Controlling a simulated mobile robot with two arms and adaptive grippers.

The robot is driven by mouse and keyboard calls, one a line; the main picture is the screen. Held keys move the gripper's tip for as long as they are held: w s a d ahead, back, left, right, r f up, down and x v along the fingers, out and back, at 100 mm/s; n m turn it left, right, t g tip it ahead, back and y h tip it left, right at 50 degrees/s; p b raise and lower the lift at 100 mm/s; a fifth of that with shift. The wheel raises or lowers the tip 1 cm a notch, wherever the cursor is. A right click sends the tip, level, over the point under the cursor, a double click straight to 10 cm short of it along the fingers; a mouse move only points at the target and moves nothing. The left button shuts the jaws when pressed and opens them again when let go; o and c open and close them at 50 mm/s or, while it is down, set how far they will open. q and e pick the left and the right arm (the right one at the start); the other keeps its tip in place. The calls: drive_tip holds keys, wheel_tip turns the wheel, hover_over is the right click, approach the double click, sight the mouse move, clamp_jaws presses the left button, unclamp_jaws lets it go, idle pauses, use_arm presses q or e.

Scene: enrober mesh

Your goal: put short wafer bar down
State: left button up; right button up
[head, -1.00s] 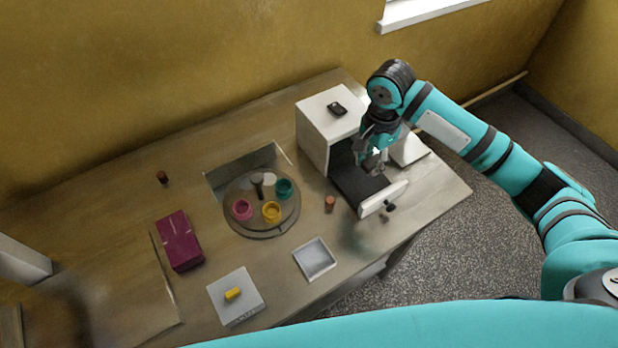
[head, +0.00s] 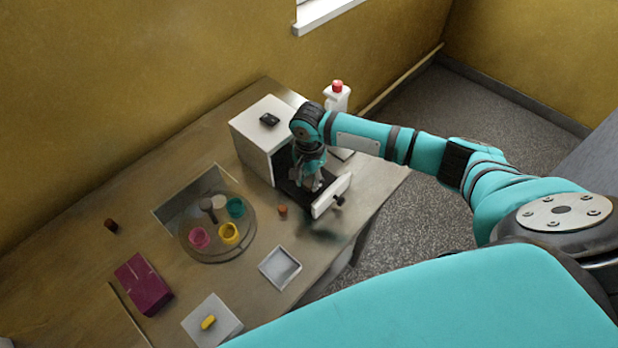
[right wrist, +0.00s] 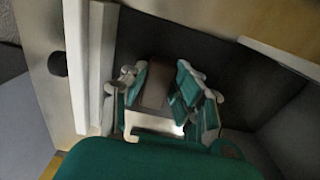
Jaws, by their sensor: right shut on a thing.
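My right gripper (head: 313,183) is over the dark bed (head: 290,190) of the drawer that sticks out from the white box (head: 262,132), close behind its white front panel (head: 332,196). In the right wrist view the gripper (right wrist: 160,100) is shut on a brown bar, the short wafer bar (right wrist: 156,84), which sits between the fingers over the dark bed (right wrist: 220,62). Whether the bar touches the bed I cannot tell. In the head view the bar cannot be made out at the gripper. My left gripper is out of view.
A round tray (head: 212,252) with coloured cups stands left of the drawer. A small orange-brown piece (head: 282,210), a grey square dish (head: 280,268), a white block with a yellow piece (head: 208,322) and a magenta box (head: 144,284) are nearby. A red-capped bottle (head: 336,98) stands behind.

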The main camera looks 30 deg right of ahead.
sight(309, 182)
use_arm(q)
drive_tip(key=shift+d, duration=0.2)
use_arm(e)
drive_tip(key=o, duration=0.7)
drive_tip(key=shift+f, duration=0.1)
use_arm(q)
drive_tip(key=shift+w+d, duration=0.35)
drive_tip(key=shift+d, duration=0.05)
use_arm(e)
drive_tip(key=shift+o, duration=0.8)
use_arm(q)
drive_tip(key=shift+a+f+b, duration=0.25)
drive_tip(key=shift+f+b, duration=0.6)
use_arm(e)
wheel_tip(309, 182, up, 12)
drive_tip(key=shift+a, duration=0.1)
